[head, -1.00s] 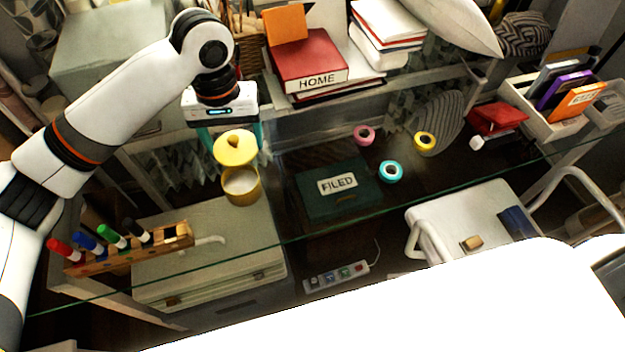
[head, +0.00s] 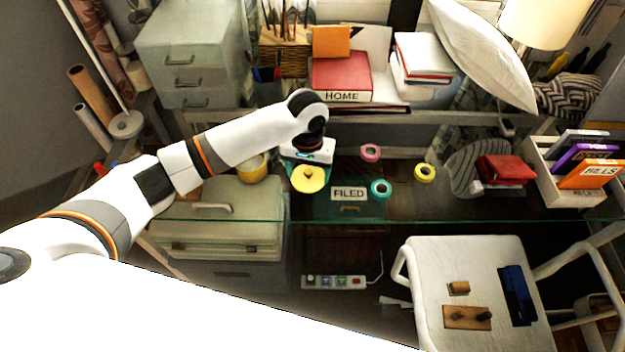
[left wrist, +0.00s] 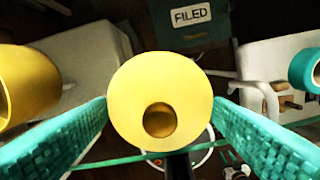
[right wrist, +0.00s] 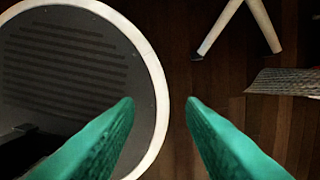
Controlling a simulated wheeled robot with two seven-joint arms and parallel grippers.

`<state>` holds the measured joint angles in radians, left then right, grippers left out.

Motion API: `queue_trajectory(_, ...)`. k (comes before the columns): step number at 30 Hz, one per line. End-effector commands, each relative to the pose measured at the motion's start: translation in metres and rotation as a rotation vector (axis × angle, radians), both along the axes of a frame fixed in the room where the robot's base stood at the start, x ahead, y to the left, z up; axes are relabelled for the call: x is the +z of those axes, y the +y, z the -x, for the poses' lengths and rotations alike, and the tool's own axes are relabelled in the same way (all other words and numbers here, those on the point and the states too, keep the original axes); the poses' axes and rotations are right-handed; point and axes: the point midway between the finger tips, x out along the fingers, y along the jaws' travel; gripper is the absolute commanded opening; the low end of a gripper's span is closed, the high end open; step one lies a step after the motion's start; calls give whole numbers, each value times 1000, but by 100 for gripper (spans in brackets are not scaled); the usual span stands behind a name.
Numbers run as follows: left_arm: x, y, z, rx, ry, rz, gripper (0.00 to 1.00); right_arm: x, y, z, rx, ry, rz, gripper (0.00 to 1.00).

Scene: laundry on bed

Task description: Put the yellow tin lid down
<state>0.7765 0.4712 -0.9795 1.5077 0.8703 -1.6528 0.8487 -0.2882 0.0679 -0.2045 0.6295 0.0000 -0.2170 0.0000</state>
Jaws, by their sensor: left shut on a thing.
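The yellow tin lid (head: 312,180) is a round disc with a knob, and my left gripper (head: 308,160) is shut on it. In the left wrist view the lid (left wrist: 160,80) sits between the two teal fingers. It is held over the glass desk top, left of the FILED box; its height above the glass is hard to tell. The open yellow tin (head: 252,170) stands to its left, partly behind my left arm, and shows at the left edge of the left wrist view (left wrist: 25,85). My right gripper (right wrist: 160,105) is open and empty, above the floor.
Pink (head: 370,153), yellow (head: 425,173) and teal (head: 381,188) tape rolls lie right of the lid. The FILED box (head: 349,205) shows through the glass. The glass front edge (head: 420,221) is near. A red HOME book (head: 341,75) is on the shelf behind.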

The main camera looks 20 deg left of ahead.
Motion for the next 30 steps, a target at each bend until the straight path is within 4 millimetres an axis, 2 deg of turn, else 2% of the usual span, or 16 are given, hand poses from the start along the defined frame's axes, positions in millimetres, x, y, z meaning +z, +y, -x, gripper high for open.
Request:
queue_trajectory(9,-37,-1,0,-1,0,0,52,1,-12,18,1,29,17,36)
queue_trajectory(21,-43,-1,1,-2,0,0,52,2,-15,17,-2,28,20,36)
queue_trajectory(22,-42,-1,0,-2,-1,0,78,1,-15,17,-2,28,20,36)
queue_trajectory(25,-42,-1,0,-2,-1,0,95,1,-15,16,-2,26,20,36)
queue_trajectory(30,-42,-1,0,-2,-1,0,95,1,-14,15,-2,24,18,36)
